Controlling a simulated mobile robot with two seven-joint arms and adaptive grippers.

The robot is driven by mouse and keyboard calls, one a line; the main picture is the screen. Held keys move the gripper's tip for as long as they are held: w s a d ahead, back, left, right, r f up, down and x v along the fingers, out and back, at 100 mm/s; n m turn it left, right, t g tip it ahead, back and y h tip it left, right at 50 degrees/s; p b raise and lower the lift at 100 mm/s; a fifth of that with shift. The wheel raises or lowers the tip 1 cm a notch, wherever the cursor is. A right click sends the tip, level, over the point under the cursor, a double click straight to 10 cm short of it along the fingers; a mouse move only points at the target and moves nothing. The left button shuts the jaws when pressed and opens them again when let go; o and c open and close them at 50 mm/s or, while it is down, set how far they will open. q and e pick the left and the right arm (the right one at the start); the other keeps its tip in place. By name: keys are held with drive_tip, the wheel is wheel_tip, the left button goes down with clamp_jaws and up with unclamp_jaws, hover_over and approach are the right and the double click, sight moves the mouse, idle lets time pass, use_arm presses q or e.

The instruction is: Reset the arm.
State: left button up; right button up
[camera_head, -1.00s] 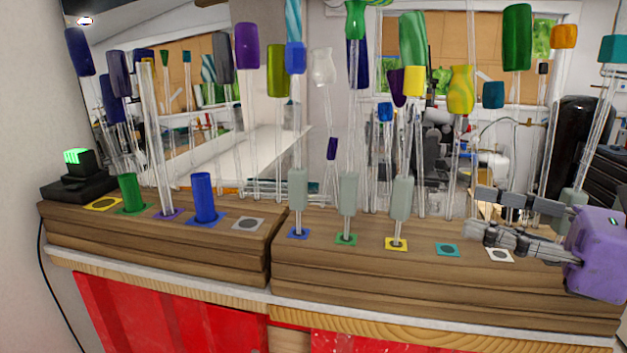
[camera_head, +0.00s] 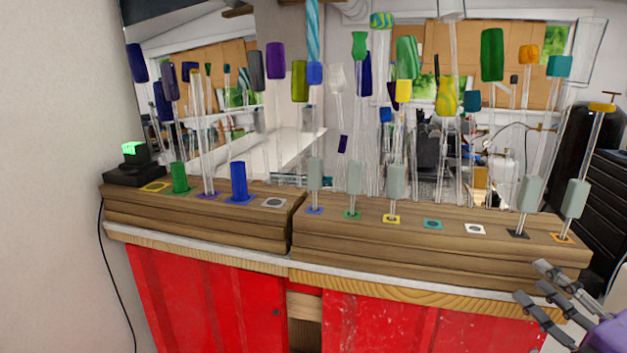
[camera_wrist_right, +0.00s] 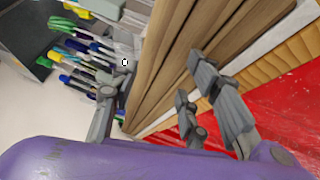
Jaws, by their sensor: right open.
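My right gripper (camera_head: 533,285) is at the lower right in the head view, in front of the wooden bench top's front edge and beside the red cabinet. It is open, with nothing between its fingers. In the right wrist view its grey fingers (camera_wrist_right: 155,88) are spread apart, with the bench's wooden edge and the red cabinet behind them. My left gripper is not in view.
Glass rods with grey-green grips (camera_head: 396,182) stand on coloured squares on the wooden block (camera_head: 430,252). A blue cylinder (camera_head: 239,182) and a green cylinder (camera_head: 180,177) stand on the left block (camera_head: 200,222). The red cabinet (camera_head: 200,300) is below.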

drive_tip(key=s+f+m+g+h+p, duration=0.1)
drive_tip(key=s+f+m+g+h, duration=0.1)
drive_tip(key=s+f+m, duration=0.5)
drive_tip(key=s+f+m+g+h+p, duration=0.1)
drive_tip(key=s+f+m+g+h, duration=0.15)
drive_tip(key=f, duration=0.95)
drive_tip(key=s+f+m+g+h+p, duration=0.1)
drive_tip(key=s+f+m+h, duration=0.1)
drive_tip(key=s+f+m, duration=0.55)
use_arm(q)
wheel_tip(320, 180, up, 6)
drive_tip(key=p, duration=0.2)
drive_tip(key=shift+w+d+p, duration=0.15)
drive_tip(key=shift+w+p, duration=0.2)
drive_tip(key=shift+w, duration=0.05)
use_arm(e)
drive_tip(key=s+a+f+m+g+y, duration=0.1)
drive_tip(key=s+a+f+m+g, duration=0.1)
drive_tip(key=s+a+f, duration=0.4)
drive_tip(key=s+a+f+m+g+y, duration=0.1)
drive_tip(key=s+a+f, duration=0.6)
drive_tip(key=a, duration=0.7)
drive_tip(key=s+m+g, duration=0.1)
drive_tip(key=s+m, duration=0.1)
drive_tip(key=shift+s+a+f+m, duration=0.15)
drive_tip(key=shift+s+m, duration=0.2)
drive_tip(key=shift+m, duration=0.05)
